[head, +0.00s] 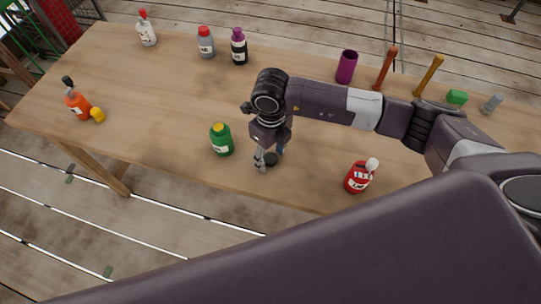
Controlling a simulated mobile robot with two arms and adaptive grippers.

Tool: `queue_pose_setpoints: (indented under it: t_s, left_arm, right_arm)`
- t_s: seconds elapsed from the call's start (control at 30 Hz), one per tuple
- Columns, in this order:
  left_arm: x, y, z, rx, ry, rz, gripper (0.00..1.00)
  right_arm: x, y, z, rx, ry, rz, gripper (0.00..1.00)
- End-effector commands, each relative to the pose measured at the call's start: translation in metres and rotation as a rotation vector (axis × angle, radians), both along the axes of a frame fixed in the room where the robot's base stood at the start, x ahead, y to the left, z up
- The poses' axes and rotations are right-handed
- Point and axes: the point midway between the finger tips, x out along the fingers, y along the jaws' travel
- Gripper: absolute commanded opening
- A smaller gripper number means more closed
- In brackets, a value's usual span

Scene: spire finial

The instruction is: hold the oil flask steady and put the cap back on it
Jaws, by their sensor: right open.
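My right gripper (270,158) points down at the front middle of the table, its fingers apart. A small dark round piece, which looks like a cap (271,160), is low between or just behind the fingers; I cannot tell whether they touch it. A green bottle (222,142) with a yellow top stands upright just left of the gripper. A red bottle (357,179) with a white top stands to the right near the front edge. I cannot tell which bottle is the oil flask. My left gripper is not in view.
On the wooden table (150,90), an orange bottle (78,104) with a yellow piece beside it is at left. White (147,36), grey (206,46) and black (239,50) bottles stand at the back. A purple cup (346,68) and upright tools are behind my right arm. The left middle is clear.

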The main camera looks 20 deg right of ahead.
Motion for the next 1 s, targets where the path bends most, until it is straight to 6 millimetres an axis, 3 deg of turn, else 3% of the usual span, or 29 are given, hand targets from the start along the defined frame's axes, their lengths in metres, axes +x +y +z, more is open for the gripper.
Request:
queue_pose_setpoints:
  t_s: [0.27,0.53,1.0]
  left_arm:
    - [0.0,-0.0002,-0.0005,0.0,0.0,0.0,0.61]
    - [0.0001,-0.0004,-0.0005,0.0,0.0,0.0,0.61]
    - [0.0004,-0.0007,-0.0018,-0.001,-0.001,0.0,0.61]
  right_arm:
    - [0.0001,0.0,0.0001,0.0,0.0,0.0,0.47]
    - [0.0002,-0.0001,0.0003,0.0,0.0,0.0,0.18]
    - [0.0009,-0.0001,0.0053,0.0,-0.002,0.0,0.18]
